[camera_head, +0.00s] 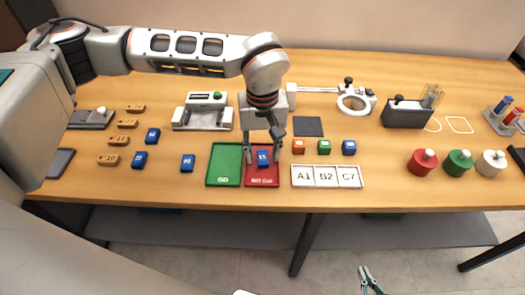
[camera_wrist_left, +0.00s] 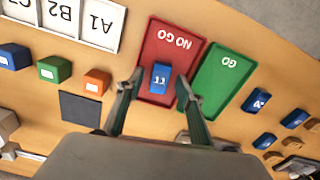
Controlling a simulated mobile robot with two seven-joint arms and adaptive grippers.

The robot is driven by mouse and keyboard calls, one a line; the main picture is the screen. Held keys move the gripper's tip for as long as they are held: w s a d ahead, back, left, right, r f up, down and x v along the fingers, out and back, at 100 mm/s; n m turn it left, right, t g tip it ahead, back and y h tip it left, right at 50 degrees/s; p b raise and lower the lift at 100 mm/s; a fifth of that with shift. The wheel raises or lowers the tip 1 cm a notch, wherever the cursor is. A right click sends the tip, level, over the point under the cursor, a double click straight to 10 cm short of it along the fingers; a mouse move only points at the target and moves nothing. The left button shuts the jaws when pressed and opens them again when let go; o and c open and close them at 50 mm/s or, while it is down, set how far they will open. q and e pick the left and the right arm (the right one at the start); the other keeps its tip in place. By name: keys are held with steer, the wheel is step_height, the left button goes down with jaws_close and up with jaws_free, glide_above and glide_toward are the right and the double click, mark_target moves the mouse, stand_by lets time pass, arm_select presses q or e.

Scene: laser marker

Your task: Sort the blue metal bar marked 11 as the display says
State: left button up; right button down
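The blue metal bar marked 11 (camera_head: 263,159) lies in the red NO GO tray (camera_head: 262,182). My right gripper (camera_head: 370,282) is open and empty, low in front of the table.
Several other blue bars (camera_head: 188,163) and brown pieces (camera_head: 108,160) lie to the left. Orange, green and blue cubes (camera_head: 324,147) stand behind a white A1, B2, C7 tray (camera_head: 327,184). Red, green and white knobbed cylinders (camera_head: 459,164) stand to the right.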

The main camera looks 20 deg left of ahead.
arm_select(q)
step_height(320, 180, up, 12)
stand_by(0.5)
stand_by(0.3)
